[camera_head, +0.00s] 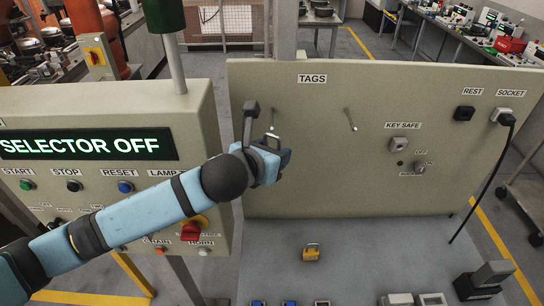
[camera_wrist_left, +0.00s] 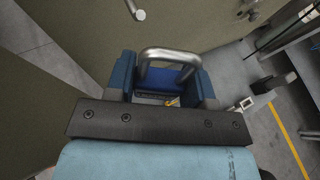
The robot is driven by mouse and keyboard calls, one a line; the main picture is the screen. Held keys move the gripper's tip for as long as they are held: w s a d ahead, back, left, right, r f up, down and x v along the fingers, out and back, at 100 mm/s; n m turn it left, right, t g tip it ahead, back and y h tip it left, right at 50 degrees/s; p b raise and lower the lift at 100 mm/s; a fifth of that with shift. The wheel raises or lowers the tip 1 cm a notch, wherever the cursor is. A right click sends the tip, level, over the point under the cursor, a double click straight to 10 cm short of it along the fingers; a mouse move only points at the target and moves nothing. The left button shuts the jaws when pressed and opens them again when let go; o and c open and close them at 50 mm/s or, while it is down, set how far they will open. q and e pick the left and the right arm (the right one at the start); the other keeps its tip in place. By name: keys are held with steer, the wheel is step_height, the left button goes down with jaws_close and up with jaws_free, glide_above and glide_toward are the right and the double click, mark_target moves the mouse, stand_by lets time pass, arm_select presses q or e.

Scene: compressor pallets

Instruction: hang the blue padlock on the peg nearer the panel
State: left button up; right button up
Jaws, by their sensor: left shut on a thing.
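My left gripper (camera_head: 274,158) is in front of the grey-green board, just below the left peg (camera_head: 272,118) under the TAGS label. It is shut on the blue padlock (camera_wrist_left: 172,76). In the left wrist view the padlock's steel shackle (camera_wrist_left: 174,53) stands up between the blue fingers of the gripper (camera_wrist_left: 165,82). The end of a peg (camera_wrist_left: 139,14) shows above and left of the shackle, apart from it in the picture. The right peg (camera_head: 351,120) is bare. In the head view the gripper mostly hides the padlock. My right gripper is not in view.
The SELECTOR OFF control panel (camera_head: 100,112) stands left of the board, behind my left arm. A yellow padlock (camera_head: 311,252) is on the grey shelf (camera_head: 350,262) below. A key safe (camera_head: 398,145) and a cabled socket (camera_head: 502,115) are on the board's right side.

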arm_select(q)
steer(key=w+f, duration=0.1)
steer(key=w, duration=0.5)
steer(key=shift+w, duration=0.4)
stand_by(0.3)
stand_by(0.6)
steer(key=o, duration=1)
steer(key=shift+f, duration=0.1)
